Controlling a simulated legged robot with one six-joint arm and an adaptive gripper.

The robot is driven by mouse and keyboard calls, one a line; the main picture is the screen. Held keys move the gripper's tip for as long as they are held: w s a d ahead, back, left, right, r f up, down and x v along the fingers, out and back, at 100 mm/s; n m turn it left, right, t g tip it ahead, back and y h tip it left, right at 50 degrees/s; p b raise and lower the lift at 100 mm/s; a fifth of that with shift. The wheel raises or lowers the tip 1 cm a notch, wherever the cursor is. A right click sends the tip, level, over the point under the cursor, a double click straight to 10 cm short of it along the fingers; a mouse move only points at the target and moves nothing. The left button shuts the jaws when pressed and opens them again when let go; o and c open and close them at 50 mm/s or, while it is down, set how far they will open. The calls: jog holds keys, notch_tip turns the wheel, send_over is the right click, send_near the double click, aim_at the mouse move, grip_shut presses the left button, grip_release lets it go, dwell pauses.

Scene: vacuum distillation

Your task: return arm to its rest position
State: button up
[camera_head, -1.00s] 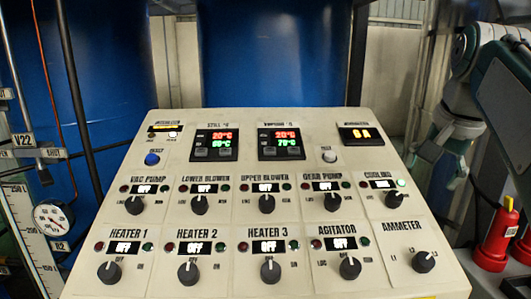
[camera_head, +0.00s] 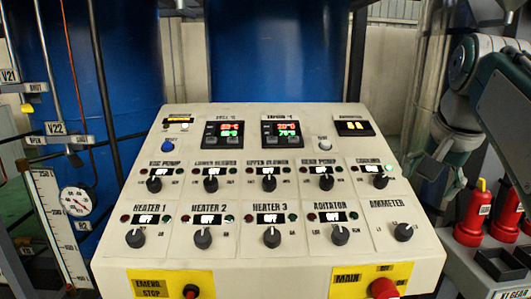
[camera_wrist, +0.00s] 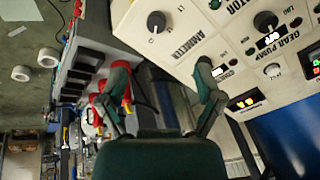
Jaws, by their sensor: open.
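My arm (camera_head: 478,85) is folded at the right of the head view, beside the control panel. My gripper (camera_wrist: 162,66) is open and empty in the wrist view, with its two green-and-grey fingers spread apart. The sloped cream control panel (camera_head: 370,238) fills the middle of the head view and the upper right of the wrist view (camera_wrist: 212,28). The gripper appears apart from the panel. Its fingertips are hard to make out in the head view.
Red bottles (camera_head: 473,215) stand in a grey holder at the right. Blue tanks (camera_head: 275,55) stand behind; pipes and a gauge (camera_head: 76,201) are at the left.

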jog(key=s+a+f+n, duration=0.3)
jog(key=s+f, duration=0.1)
jog(key=f, duration=0.4)
jog(key=s+a+f+n+t, duration=0.1)
jog(key=s+a+f+n, duration=0.2)
jog(key=f, duration=0.4)
jog(key=s+a+f+n, duration=0.3)
jog(key=s+a+f, duration=0.2)
jog(key=s+f, duration=0.2)
jog(key=shift+s+f, duration=0.15)
jog(key=shift+f, duration=0.65)
dwell(3.9)
